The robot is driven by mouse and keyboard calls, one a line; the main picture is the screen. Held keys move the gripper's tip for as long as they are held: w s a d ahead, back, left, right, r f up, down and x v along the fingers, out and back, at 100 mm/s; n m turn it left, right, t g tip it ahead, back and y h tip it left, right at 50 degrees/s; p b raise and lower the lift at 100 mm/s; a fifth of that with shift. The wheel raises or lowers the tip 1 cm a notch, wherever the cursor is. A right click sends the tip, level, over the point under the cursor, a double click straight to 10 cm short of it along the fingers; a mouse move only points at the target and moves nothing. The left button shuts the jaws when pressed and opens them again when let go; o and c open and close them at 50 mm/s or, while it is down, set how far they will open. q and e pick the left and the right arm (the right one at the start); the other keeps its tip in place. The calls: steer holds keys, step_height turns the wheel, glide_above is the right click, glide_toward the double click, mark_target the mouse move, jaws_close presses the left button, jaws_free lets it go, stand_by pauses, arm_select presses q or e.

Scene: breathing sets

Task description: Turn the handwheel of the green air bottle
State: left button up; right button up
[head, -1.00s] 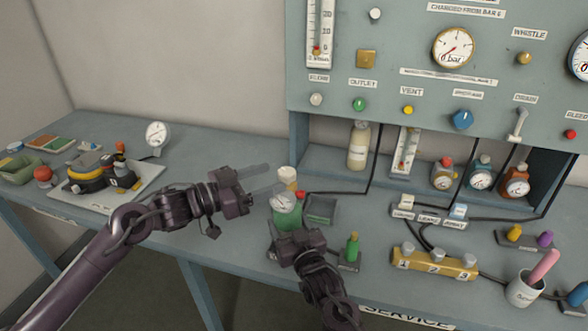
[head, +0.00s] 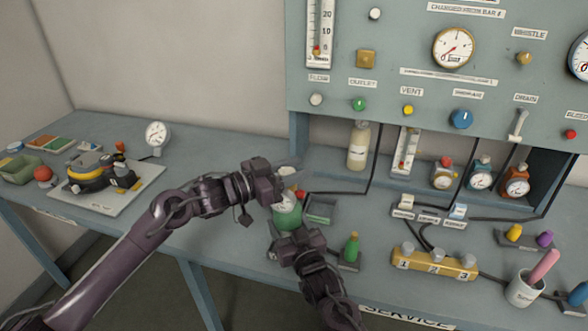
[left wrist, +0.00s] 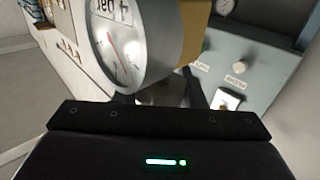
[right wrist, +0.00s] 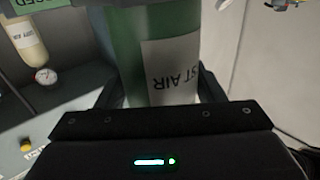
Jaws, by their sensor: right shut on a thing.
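The green air bottle (head: 289,215) stands upright on the bench, partly hidden by my grippers. My right gripper (head: 287,226) is shut on its body. In the right wrist view the bottle (right wrist: 126,55), with a white label (right wrist: 170,70), is between the two fingers. My left gripper (head: 284,181) is at the bottle's top, its fingers looking apart. A round white gauge (left wrist: 120,45) fills much of the left wrist view, with a yellow-brown part (left wrist: 196,30) behind it. The handwheel is mostly hidden; I cannot tell whether the left fingers touch it.
A yellow manifold (head: 434,262) lies further right. A white board with a black and yellow device (head: 95,172) is at left. The blue-grey panel (head: 420,85) rises behind.

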arm_select(q)
steer(key=c, duration=0.4)
steer(key=shift+o, duration=0.2)
steer(key=shift+n+t+y, duration=0.3)
steer(key=shift+t, duration=0.2)
steer(key=n+t+y, duration=0.3)
steer(key=t, duration=0.1)
steer(key=shift+w+a+n+t+y, duration=0.1)
steer(key=shift+w+n+t+y, duration=0.1)
steer(key=shift+n+t+y, duration=0.15)
steer(key=n+t+y, duration=0.1)
steer(key=y, duration=0.1)
steer(key=n+t+y, duration=0.1)
steer(key=n+y, duration=0.1)
steer(key=n+t+y, duration=0.1)
steer(key=y, duration=0.1)
steer(key=shift+w+a+n, duration=0.2)
steer(key=shift+a+n, duration=0.05)
steer(key=shift+n, duration=0.1)
steer(key=shift+w+a+n+t+y, duration=0.1)
steer(key=shift+a+n+t+y, duration=0.1)
steer(key=shift+n+y, duration=0.55)
steer(key=shift+a+n+t+y, duration=0.15)
steer(key=shift+n+y, duration=0.25)
steer(key=shift+y, duration=0.75)
steer(key=shift+w+a+n+t+y, duration=0.1)
steer(key=shift+n+t+y, duration=0.1)
steer(key=shift+n+y, duration=0.55)
steer(key=shift+s+y, duration=0.1)
steer(key=shift+y, duration=0.3)
